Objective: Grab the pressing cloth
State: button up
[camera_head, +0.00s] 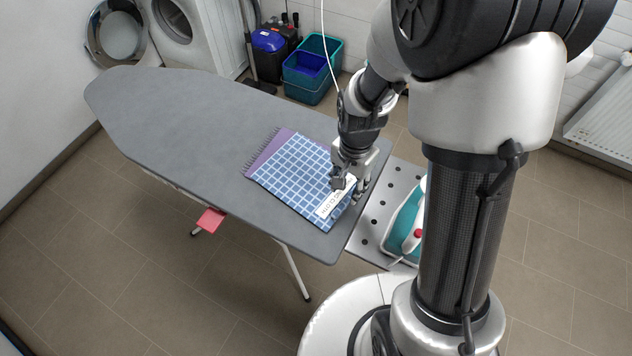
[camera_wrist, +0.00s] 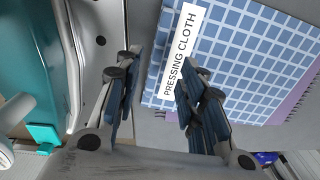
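The pressing cloth (camera_head: 290,173) is a flat blue checked piece with a white label reading "PRESSING CLOTH". It lies on the grey ironing board (camera_head: 190,110) near the board's right end. A purple fringed strip shows along its far left edge; I cannot tell if it is a separate cloth. My gripper (camera_head: 349,188) is over the cloth's right edge and hides part of it. In the wrist view my gripper (camera_wrist: 160,75) is open, fingers apart, with the near edge of the cloth (camera_wrist: 235,55) between and beyond them. Contact cannot be told.
A teal and white iron (camera_head: 405,222) stands on the perforated metal rest (camera_head: 372,228) right of the board. Behind are blue and teal baskets (camera_head: 311,75), a blue-lidded vacuum (camera_head: 270,42) and white machines (camera_head: 185,30). A radiator (camera_head: 605,110) is at far right. The board's left half is clear.

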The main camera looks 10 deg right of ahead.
aim_at(348, 197)
notch_tip(348, 197, down, 5)
jog(key=b, duration=0.2)
jog(key=shift+d+f+b, duration=0.15)
jog(key=shift+b, duration=0.15)
jog(key=shift+s, duration=0.1)
grip_shut()
